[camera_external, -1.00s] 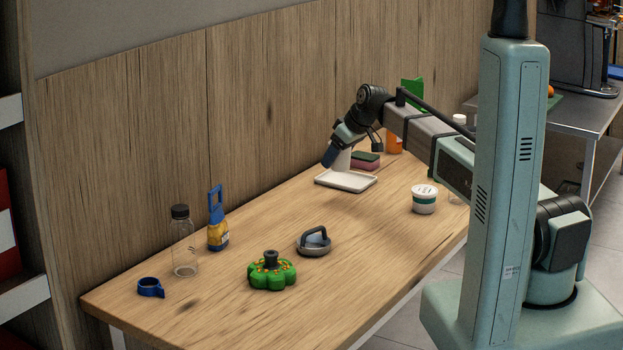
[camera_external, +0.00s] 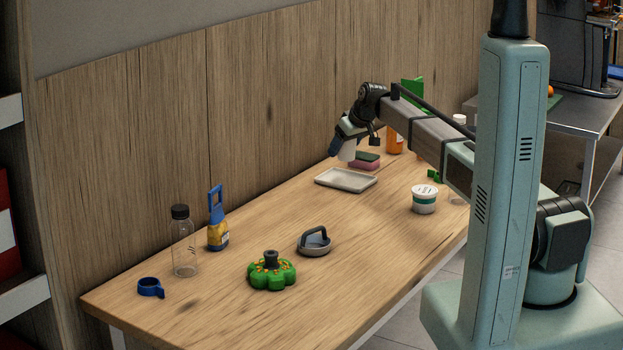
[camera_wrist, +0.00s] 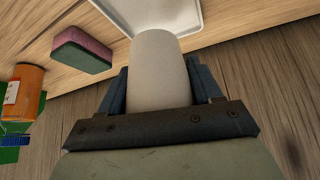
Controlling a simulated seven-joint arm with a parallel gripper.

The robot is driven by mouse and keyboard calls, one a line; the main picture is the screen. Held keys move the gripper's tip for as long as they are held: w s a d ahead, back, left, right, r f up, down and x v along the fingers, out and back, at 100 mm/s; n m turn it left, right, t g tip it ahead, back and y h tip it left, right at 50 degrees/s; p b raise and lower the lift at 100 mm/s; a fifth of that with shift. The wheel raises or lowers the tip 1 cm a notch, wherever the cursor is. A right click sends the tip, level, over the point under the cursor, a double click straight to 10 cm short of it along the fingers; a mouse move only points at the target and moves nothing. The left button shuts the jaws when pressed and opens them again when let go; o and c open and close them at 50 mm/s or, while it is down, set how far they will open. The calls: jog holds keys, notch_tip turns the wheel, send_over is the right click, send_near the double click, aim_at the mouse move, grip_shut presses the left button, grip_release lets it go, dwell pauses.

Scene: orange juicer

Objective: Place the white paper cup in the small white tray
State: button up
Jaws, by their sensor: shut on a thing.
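The white paper cup (camera_wrist: 158,70) is between the fingers of my gripper (camera_wrist: 160,88), which is shut on it. In the external view the cup (camera_external: 347,150) hangs from my gripper (camera_external: 341,146), above the table and behind the tray. The small white tray (camera_external: 346,187) lies flat on the table and looks empty. In the wrist view part of the tray (camera_wrist: 188,14) shows just beyond the cup's far end. The cup hides some of the tray there.
A green and pink sponge (camera_external: 365,160) lies just behind the tray, with an orange bottle (camera_external: 394,142) further back. A white tub with a green band (camera_external: 424,199) stands to the right. The table in front of the tray is clear up to a grey handled press (camera_external: 314,243).

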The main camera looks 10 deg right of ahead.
aim_at(353, 152)
jog(key=shift+f, duration=3.25)
jog(key=shift+f, duration=0.15)
jog(key=o, duration=0.7)
jog(key=v, duration=1.2)
jog(key=shift+r, duration=0.2)
